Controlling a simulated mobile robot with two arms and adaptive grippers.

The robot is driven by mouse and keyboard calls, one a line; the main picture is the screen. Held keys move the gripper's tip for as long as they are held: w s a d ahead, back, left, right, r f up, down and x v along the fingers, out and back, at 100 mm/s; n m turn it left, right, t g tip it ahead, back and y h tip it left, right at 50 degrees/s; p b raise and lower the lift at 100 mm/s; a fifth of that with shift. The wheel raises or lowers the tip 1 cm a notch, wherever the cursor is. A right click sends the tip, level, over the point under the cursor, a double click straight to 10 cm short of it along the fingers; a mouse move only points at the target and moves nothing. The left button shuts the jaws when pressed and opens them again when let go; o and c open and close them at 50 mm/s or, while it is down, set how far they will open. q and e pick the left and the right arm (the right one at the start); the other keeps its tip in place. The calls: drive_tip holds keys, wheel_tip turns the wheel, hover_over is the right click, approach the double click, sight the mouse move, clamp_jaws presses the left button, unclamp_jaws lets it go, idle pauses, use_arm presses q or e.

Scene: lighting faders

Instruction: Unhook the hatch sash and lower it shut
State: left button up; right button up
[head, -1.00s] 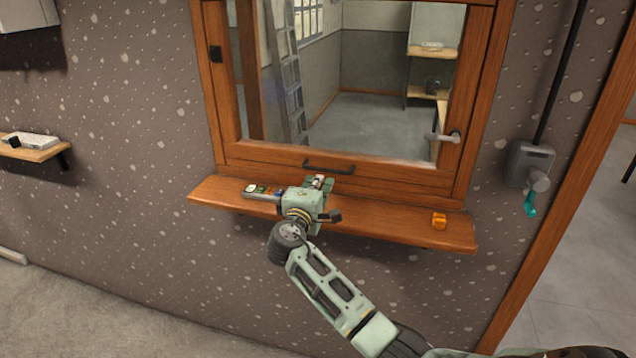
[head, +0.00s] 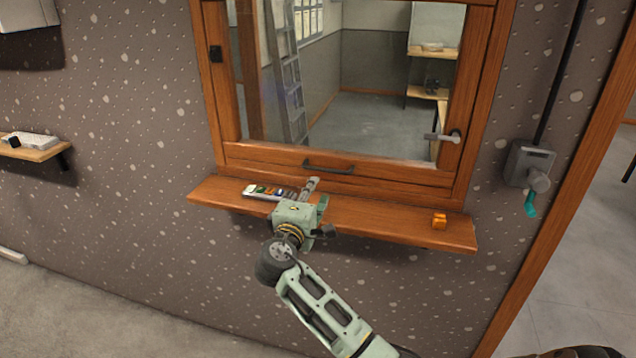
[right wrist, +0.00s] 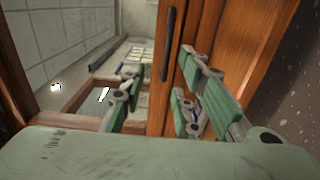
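The wooden hatch sash (head: 300,158) frames a glass pane, and its bottom rail sits low, just above the sill. A dark bar handle (head: 328,167) is fixed on that rail. My right gripper (head: 318,192) is open and empty over the sill, just in front of and below the handle. In the right wrist view the handle (right wrist: 168,45) appears beyond the gap between the spread fingers (right wrist: 162,105). My left gripper is out of view.
A wooden sill (head: 390,223) juts out below the hatch. A grey wall box (head: 528,163) with a teal handle is at right.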

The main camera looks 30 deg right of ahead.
drive_tip(key=v, duration=0.7)
drive_tip(key=shift+d, duration=0.1)
